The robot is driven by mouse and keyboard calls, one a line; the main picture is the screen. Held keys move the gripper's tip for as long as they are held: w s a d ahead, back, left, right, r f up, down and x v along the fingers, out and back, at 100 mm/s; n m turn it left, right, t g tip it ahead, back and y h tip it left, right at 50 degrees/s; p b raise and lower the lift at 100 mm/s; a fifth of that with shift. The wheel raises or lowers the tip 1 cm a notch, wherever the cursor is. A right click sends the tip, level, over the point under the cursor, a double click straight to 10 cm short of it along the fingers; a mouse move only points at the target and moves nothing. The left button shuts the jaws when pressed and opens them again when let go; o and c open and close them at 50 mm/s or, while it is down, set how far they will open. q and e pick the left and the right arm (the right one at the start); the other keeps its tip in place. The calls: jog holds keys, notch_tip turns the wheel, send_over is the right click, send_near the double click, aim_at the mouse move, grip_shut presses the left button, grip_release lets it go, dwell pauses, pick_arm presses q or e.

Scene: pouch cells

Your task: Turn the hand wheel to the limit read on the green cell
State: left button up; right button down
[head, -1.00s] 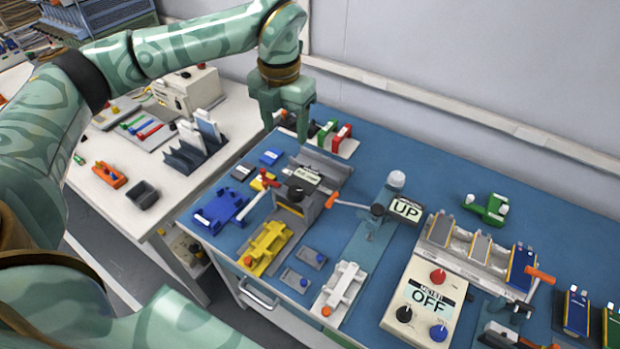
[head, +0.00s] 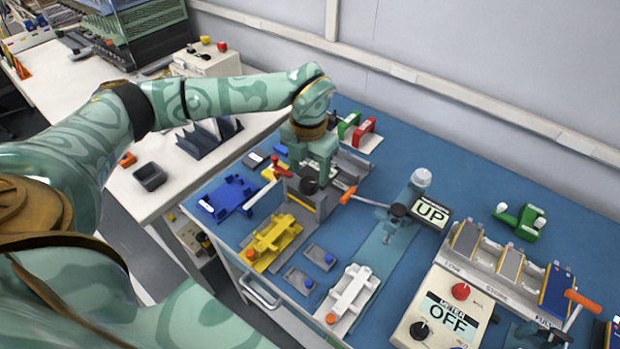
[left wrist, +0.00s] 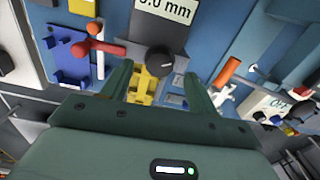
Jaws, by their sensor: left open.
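A black knob (head: 308,186), which may be the hand wheel, sits on a grey fixture (head: 328,204) on the blue bench. It also shows in the left wrist view (left wrist: 160,60) with a pale pointer mark. My left gripper (head: 312,168) is over the fixture and hides the display in the head view. In the left wrist view its fingers (left wrist: 158,78) are apart with the knob between or just beyond their tips; I cannot tell if they touch. I cannot make out a green cell. My right gripper is not in view.
A red lever (head: 281,166) and an orange-tipped lever (head: 348,195) flank the fixture. A press display reads UP (head: 432,213). A meter box (head: 440,318) reads OFF. Green (head: 349,124) and red (head: 364,132) blocks stand behind.

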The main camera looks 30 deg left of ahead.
aim_at(309, 181)
pick_arm(q)
jog(key=shift+f, duration=1.55)
jog(key=c, duration=1)
jog(key=shift+r, duration=0.1)
